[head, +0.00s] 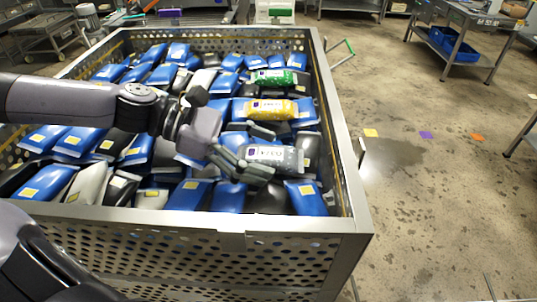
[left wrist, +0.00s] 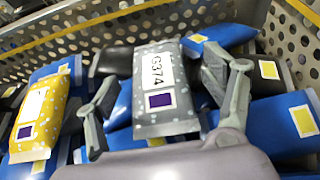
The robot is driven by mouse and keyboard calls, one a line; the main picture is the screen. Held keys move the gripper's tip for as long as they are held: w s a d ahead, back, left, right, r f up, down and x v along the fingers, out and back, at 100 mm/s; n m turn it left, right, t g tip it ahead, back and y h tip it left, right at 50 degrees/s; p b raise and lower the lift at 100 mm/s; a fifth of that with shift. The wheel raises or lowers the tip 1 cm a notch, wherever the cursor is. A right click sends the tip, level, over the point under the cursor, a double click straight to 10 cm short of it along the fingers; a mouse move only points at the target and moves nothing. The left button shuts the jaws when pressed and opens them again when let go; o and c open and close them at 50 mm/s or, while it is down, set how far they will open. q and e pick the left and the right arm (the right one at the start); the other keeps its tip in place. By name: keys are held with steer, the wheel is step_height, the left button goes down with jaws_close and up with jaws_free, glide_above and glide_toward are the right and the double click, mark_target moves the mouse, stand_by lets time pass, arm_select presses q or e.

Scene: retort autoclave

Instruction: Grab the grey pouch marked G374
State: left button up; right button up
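The grey pouch marked G374 (head: 282,155) lies on top of the heap in the perforated metal crate (head: 349,190), right of the middle in the head view. In the left wrist view the grey pouch (left wrist: 158,101) shows its white label and purple square, with G374 readable. My left gripper (head: 266,151) is open and empty, with one finger on each side of the pouch. In the left wrist view a gap shows between the left finger and the pouch; the right finger is close to its edge, and touch cannot be told. My right gripper is not in view.
A yellow pouch (head: 272,109) and a green pouch (head: 273,78) lie farther back on the heap. Many blue, black and white pouches surround the grey one. The crate walls rise around the heap. A steel table (head: 466,20) stands at the back right, with open floor before it.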

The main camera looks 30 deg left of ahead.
arm_select(q)
steer(key=shift+o, duration=0.2)
steer(key=shift+f, duration=0.15)
steer(key=shift+s+a, duration=0.1)
steer(key=shift+s, duration=0.2)
steer(key=c, duration=0.9)
steer(key=shift+f, duration=0.1)
steer(key=c, duration=0.4)
